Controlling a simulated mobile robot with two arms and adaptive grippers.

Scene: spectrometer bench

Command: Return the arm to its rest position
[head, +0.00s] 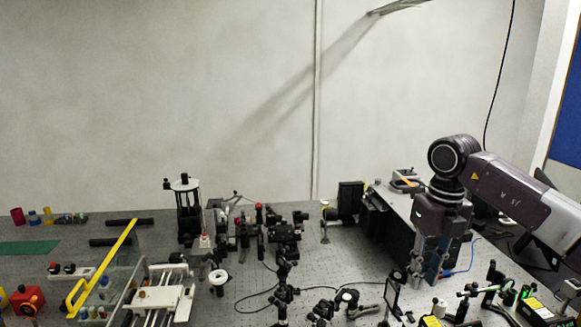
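My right arm (510,190) comes in from the right edge and bends at a dark wrist joint. My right gripper (426,278) points straight down over the right part of the optical bench (340,262), beside a black box-shaped instrument (388,228). Its fingers look dark and bluish and blend with the parts behind them. I cannot tell whether they are open or shut, or whether they touch anything. My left arm and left gripper are not in view.
Several optical mounts (285,232) crowd the bench's middle. A yellow-edged clear panel (105,268) and a white rail stage (158,298) stand at left. More small mounts (520,293) and a blue cable (462,268) lie near the gripper. Space above the bench is mostly clear.

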